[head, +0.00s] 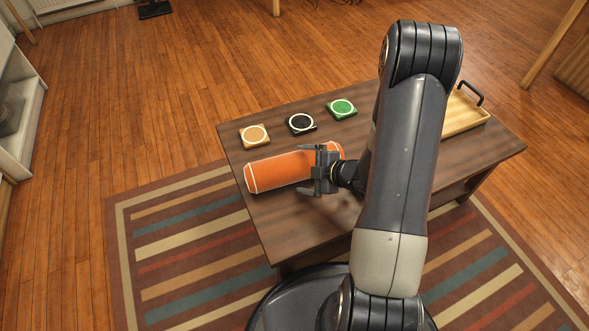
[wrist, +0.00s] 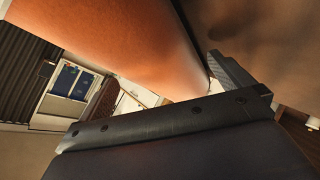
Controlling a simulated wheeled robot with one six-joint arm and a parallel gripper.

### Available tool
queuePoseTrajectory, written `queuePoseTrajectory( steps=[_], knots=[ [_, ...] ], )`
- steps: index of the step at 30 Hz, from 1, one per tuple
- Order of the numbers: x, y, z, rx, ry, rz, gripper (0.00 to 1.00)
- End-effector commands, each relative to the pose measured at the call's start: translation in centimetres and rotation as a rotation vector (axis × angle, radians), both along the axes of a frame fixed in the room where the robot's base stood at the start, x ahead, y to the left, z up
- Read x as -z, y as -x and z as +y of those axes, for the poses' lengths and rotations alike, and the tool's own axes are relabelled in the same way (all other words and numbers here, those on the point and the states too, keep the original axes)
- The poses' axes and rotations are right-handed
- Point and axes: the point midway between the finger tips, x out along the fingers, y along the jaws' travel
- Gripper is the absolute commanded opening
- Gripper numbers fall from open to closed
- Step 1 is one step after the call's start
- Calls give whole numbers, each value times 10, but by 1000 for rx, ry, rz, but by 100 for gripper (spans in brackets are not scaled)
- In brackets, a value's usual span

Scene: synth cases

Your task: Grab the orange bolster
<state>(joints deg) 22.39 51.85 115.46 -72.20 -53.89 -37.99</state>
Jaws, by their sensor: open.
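The orange bolster (head: 275,172), a cylinder with pale-edged ends, lies on its side along the left part of the brown table (head: 345,215). My gripper (head: 316,171) is open at the bolster's right part, with its fingers spread across the bolster's width. The gripper hides a strip of the bolster; a little orange shows beyond it on the right. In the wrist view, the bolster (wrist: 130,45) fills the upper part close to the camera, and one finger shows at its right end. I cannot tell whether the fingers touch it.
A tan (head: 254,135), a black (head: 301,124) and a green coaster-like square (head: 341,109) lie in a row along the table's far side. A wooden tray (head: 462,117) with dark handles stands at the right. A striped rug (head: 180,245) lies under the table.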

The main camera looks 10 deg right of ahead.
Motion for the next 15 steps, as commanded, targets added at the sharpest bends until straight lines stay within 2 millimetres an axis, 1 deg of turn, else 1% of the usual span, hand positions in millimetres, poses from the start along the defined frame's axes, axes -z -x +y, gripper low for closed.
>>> queuePoseTrajectory(
  steps=[1,3,6,12,15],
  knots=[
    [7,-4,5,-3,0,1,100],
    [9,-9,9,-2,0,1,100],
    [11,-12,11,-1,0,1,100],
    [10,-12,12,1,0,1,100],
    [10,-12,11,1,0,1,93]
  ],
)
